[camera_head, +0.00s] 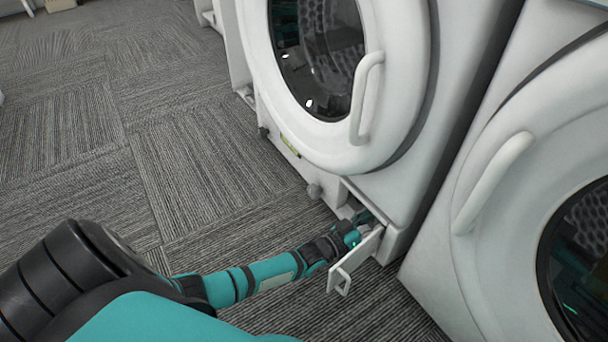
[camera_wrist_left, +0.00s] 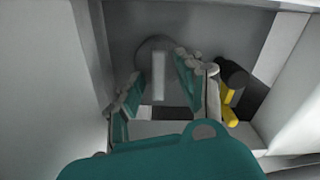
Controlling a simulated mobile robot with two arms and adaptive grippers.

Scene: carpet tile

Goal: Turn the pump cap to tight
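The pump cap (camera_wrist_left: 158,68) shows in the left wrist view as a grey round knob with a pale upright grip bar, set in the back wall of a recess. My left gripper (camera_wrist_left: 157,78) is open, its two teal fingers on either side of the cap's grip bar. I cannot tell whether they touch it. In the head view my left gripper (camera_head: 358,226) reaches into the low opening of the middle washer (camera_head: 412,190), behind the open white flap (camera_head: 358,262), and the cap is hidden there. My right gripper is in neither view.
A black and yellow part (camera_wrist_left: 232,92) sits right of the fingers inside the recess. The recess walls are close on both sides. Another washer (camera_head: 480,230) stands at the right. The carpet (camera_head: 190,150) left of the washers is clear.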

